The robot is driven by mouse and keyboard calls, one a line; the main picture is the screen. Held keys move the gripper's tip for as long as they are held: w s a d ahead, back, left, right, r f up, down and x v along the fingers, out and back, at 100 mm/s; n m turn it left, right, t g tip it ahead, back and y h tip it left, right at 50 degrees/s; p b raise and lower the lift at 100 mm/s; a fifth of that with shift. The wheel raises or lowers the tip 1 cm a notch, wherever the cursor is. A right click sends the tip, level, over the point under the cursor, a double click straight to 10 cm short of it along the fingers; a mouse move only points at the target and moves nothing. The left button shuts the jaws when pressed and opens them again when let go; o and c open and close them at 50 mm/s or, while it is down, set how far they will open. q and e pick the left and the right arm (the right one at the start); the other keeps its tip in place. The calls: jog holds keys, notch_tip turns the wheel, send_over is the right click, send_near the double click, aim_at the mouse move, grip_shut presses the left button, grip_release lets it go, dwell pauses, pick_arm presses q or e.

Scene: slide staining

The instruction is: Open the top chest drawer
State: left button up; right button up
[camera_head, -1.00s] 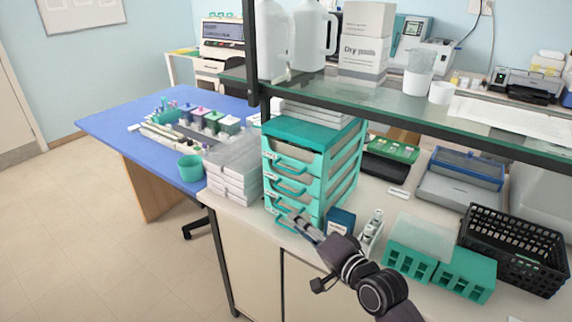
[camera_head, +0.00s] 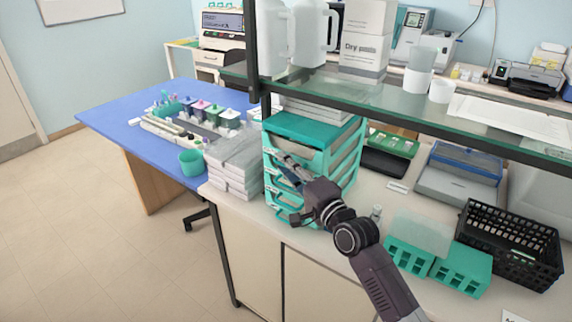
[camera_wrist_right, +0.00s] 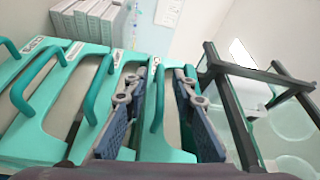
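The teal drawer chest (camera_head: 312,128) stands on the white counter, with its drawers stacked and their loop handles facing me. All its drawers look shut. My right gripper (camera_head: 286,164) is in front of the upper drawers and hides part of their fronts. In the right wrist view the chest appears turned sideways. There the top drawer's handle (camera_wrist_right: 157,100) lies between the two fingers of my right gripper (camera_wrist_right: 160,108). The fingers are apart, one on each side of the handle; whether either touches it is unclear. My left gripper is not in view.
A glass shelf (camera_head: 400,100) on a black frame passes above the counter, close to the chest. Stacked white boxes (camera_head: 233,170) stand left of the chest. Teal racks (camera_head: 462,270) and a black basket (camera_head: 510,245) stand on the right. Floor in front is clear.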

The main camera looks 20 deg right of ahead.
grip_shut()
dwell(0.3)
jog(key=shift+a, duration=0.1)
